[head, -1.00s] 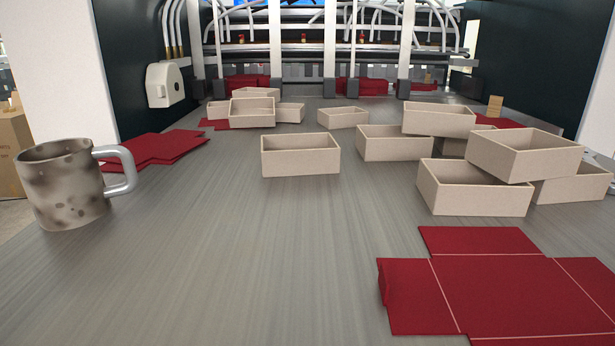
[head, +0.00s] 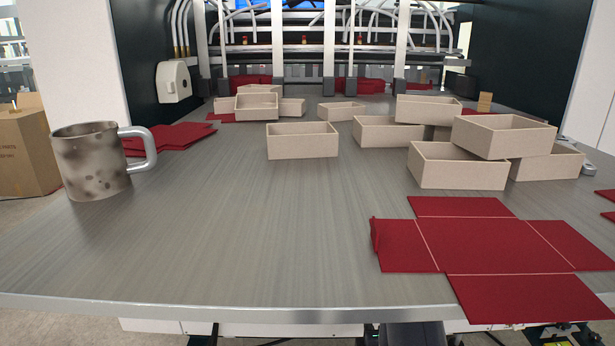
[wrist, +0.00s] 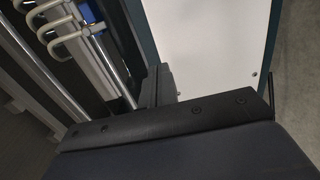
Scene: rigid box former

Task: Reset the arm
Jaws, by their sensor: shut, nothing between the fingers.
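My gripper (wrist: 157,86) shows in the wrist view as dark fingers past a black edge, shut with nothing held. The wrist view looks tilted across a white panel (wrist: 205,45) and pale pipes and rails (wrist: 75,30); no box or cup is near the fingers. My arm and gripper do not show on the table in the head view.
The grey table (head: 230,235) has a clear middle and front left. A speckled mug (head: 92,165) stands at left. Several beige open boxes (head: 302,142) stand at centre and right, some stacked. A flat red blank (head: 490,245) lies front right; red sheets (head: 175,137) lie at left.

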